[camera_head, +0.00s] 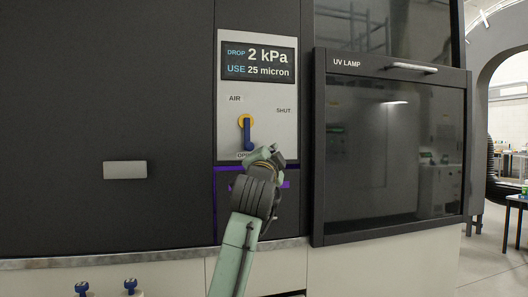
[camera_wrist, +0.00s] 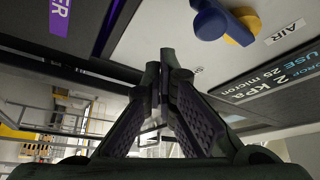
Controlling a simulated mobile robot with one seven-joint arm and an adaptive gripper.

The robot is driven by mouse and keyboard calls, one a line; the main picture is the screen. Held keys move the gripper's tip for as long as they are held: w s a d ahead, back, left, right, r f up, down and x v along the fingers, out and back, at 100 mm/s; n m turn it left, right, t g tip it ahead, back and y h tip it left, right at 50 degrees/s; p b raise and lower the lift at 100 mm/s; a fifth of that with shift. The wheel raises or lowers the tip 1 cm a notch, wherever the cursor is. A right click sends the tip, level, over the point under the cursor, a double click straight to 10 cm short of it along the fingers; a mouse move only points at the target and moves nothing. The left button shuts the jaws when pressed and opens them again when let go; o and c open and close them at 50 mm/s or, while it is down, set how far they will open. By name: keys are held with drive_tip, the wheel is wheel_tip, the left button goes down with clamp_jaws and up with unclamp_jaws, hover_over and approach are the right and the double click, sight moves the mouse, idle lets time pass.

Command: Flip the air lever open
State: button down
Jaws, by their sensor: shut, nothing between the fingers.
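The air lever (camera_head: 247,135) is a blue handle on a yellow hub on the light grey panel (camera_head: 286,140), under the AIR label. It hangs straight down, towards a label at the bottom that is partly hidden and seems to read OPEN. The SHUT label is to the right. In the wrist view the blue lever (camera_wrist: 210,22) and yellow hub show at the top. My gripper (camera_head: 268,154) is just below and right of the lever's end in the head view. In the wrist view its fingers (camera_wrist: 165,66) are shut and empty, apart from the lever.
The display (camera_head: 259,62) above reads DROP 2 kPa and USE 25 micron. A UV LAMP cabinet (camera_head: 392,155) with a glass door and handle stands to the right, its frame jutting out. Two blue-topped knobs (camera_head: 130,287) are at the lower left. A purple-edged recess lies below the panel.

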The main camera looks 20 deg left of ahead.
drive_tip(key=s+d+b, duration=0.2)
drive_tip(key=s+b, duration=0.1)
drive_tip(key=s, duration=0.6)
drive_tip(key=shift+s+d+r, duration=0.2)
drive_tip(key=shift+r, duration=0.1)
